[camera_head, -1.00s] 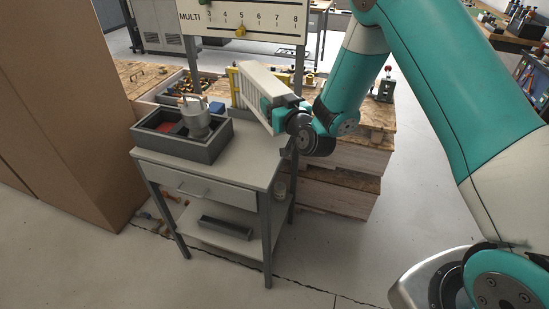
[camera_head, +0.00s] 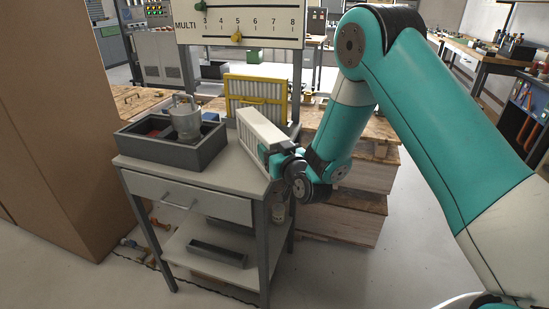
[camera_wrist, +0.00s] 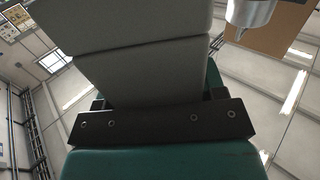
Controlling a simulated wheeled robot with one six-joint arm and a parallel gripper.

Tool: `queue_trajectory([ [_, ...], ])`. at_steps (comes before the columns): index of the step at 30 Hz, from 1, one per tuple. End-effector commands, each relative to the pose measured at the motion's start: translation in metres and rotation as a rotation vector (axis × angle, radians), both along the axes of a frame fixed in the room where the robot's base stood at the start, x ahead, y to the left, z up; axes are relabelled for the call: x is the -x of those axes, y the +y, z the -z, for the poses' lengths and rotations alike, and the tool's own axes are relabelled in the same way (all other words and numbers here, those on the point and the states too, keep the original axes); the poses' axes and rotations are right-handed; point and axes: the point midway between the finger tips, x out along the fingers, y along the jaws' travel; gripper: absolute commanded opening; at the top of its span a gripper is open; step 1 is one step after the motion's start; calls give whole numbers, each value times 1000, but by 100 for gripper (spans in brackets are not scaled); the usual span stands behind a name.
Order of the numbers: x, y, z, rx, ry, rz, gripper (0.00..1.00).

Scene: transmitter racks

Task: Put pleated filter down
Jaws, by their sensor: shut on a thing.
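The pleated filter (camera_head: 262,132) is a pale slab with a ribbed side. It stands upright at the right rear of the grey cart top (camera_head: 232,172), its lower edge at or just above the surface; I cannot tell if it touches. My gripper (camera_head: 274,157) is shut on its near right end. In the wrist view the filter's plain grey face (camera_wrist: 135,60) fills the middle, above the dark gripper bar; the fingertips are hidden.
A dark divided tray (camera_head: 172,153) with a metal canister (camera_head: 186,120) takes up the cart's left side. A yellow-framed panel (camera_head: 256,92) stands behind the filter. A board with a numbered scale (camera_head: 245,22) rises at the back. The cart's front right is clear.

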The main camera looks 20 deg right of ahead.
Motion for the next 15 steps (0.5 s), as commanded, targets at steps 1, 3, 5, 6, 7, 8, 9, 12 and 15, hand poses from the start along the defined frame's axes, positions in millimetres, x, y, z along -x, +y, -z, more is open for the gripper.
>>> queue_trajectory([
  [1,0,0,-1,0,-3,0,35],
  [3,0,0,-2,0,-2,0,35],
  [5,0,0,-2,0,-2,0,35],
  [6,0,0,-2,0,-2,0,35],
  [7,0,0,-1,0,-2,0,35],
  [8,0,0,0,0,-2,0,35],
  [9,0,0,2,0,-2,0,35],
  [12,0,0,1,0,0,0,84],
  [15,0,0,1,0,0,0,89],
])
